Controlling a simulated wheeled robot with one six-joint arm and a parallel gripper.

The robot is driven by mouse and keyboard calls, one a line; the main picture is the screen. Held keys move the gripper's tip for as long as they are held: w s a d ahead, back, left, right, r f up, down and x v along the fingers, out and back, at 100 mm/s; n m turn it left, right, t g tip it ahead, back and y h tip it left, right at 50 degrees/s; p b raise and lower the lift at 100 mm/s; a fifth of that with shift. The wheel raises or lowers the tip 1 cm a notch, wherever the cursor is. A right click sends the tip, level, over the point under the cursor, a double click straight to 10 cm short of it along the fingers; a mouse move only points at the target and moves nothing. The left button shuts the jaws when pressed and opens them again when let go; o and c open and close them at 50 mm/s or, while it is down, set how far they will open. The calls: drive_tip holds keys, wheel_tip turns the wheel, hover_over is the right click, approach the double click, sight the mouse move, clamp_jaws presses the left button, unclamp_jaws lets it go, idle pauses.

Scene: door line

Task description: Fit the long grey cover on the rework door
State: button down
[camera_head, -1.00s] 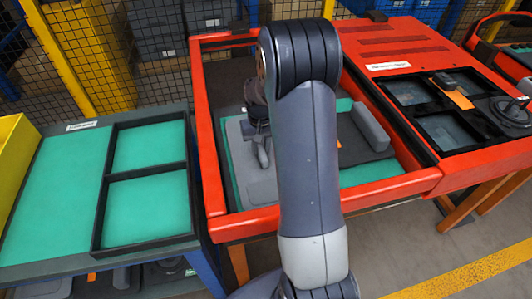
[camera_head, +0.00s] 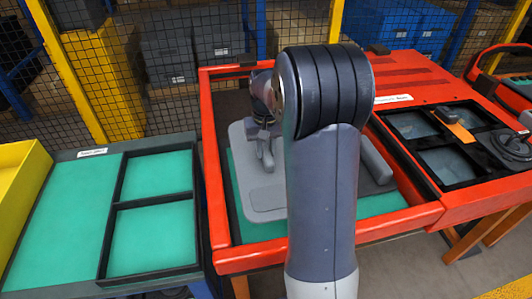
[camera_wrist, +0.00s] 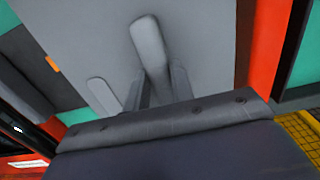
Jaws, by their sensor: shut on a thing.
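A broad light grey panel (camera_head: 240,165) is inside the red-framed station, over a green mat (camera_head: 247,230). A long raised grey bar (camera_wrist: 148,40) stands out from its face; a smaller pale strip (camera_wrist: 103,96) is beside it. My gripper (camera_wrist: 160,88) has its fingers on both sides of the bar's near end and is shut on it. In the head view my gripper (camera_head: 263,135) is partly hidden by my arm. A separate long grey block (camera_head: 376,160) lies at the station's right side, partly behind my arm. I cannot tell which piece is the long cover.
A table with green-lined trays (camera_head: 152,235) stands left, with a yellow bin (camera_head: 20,180) beyond. A red bench with dark compartments (camera_head: 446,165) and an orange item (camera_head: 461,132) is right. Wire fencing stands behind.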

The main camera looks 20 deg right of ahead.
sight(266, 150)
wheel_tip(266, 150, up, 14)
drive_tip(key=p, duration=1.1)
drive_tip(key=shift+f, duration=0.15)
